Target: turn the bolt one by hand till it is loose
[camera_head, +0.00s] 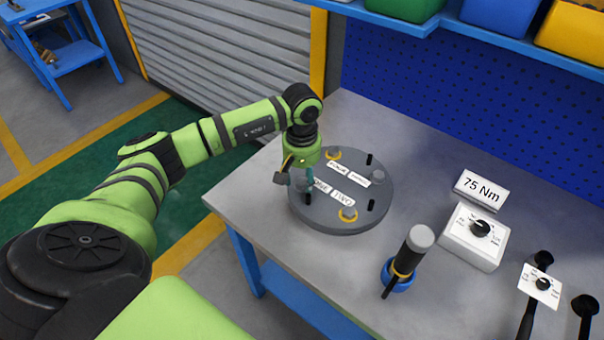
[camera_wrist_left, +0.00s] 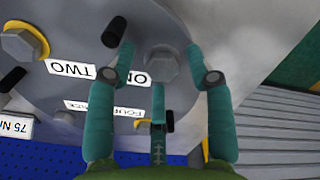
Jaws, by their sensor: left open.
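The grey round flanged cover (camera_head: 325,222) lies on the bench. My left gripper (camera_head: 299,188) points down over its left side, fingers apart. In the left wrist view, bolt one (camera_wrist_left: 163,66) is a grey hex head between and beyond the teal fingertips (camera_wrist_left: 162,62); I cannot tell whether they touch it. Its label (camera_wrist_left: 136,77) is partly covered by a finger. No yellow ring shows around bolt one. Bolt two (camera_head: 348,214), with a yellow ring, is at the near edge and also shows in the left wrist view (camera_wrist_left: 22,44). My right gripper is out of view.
Black studs (camera_head: 371,204) stand up from the cover, one close to bolt one (camera_wrist_left: 114,31). Right of it are a grey-topped tool (camera_head: 411,250) in a blue holder, a white dial box (camera_head: 474,237), a "75 Nm" sign (camera_head: 481,189) and black-handled tools (camera_head: 526,318). A blue pegboard (camera_head: 430,90) stands behind.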

